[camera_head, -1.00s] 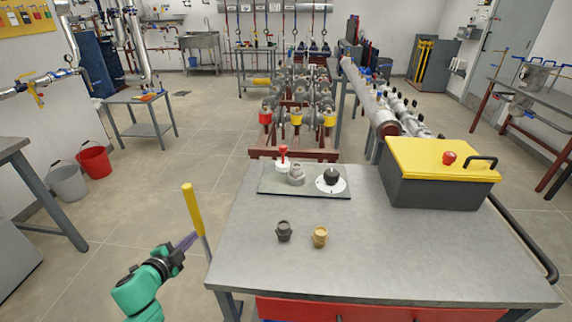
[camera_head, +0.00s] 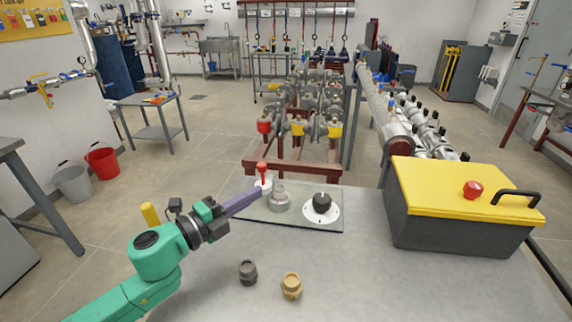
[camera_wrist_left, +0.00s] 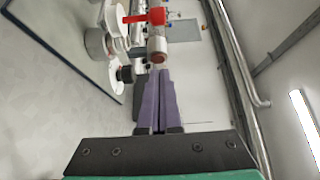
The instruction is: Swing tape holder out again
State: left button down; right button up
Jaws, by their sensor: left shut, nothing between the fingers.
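My left gripper (camera_head: 256,191) is shut and empty. Its purple fingers reach over the left part of a flat plate (camera_head: 300,223) on the grey table, with the tips at a white-based piece with a red upright handle (camera_head: 262,172). In the left wrist view the closed fingertips (camera_wrist_left: 160,73) are just short of a pale cylinder with a brown end (camera_wrist_left: 157,57), beside a red part (camera_wrist_left: 156,16). I cannot tell whether they touch. I cannot tell for certain which piece is the tape holder. My right gripper is not in view.
A grey fitting (camera_head: 280,199) and a black knob on a white dial (camera_head: 321,208) are on the plate. A dark fitting (camera_head: 247,271) and a brass fitting (camera_head: 291,285) stand nearer. A yellow-lidded box (camera_head: 465,190) is at right. A yellow-topped post (camera_head: 149,213) is behind my arm.

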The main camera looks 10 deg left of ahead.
pick_arm(q)
jog(key=w+p, duration=0.3)
jog(key=w, duration=0.5)
jog(key=shift+d+r+p, duration=0.15)
jog(key=shift+d+p, duration=0.25)
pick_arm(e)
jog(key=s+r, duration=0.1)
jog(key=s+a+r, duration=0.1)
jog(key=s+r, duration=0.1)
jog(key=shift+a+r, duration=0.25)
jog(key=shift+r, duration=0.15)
pick_arm(q)
jog(key=shift+a, duration=0.3)
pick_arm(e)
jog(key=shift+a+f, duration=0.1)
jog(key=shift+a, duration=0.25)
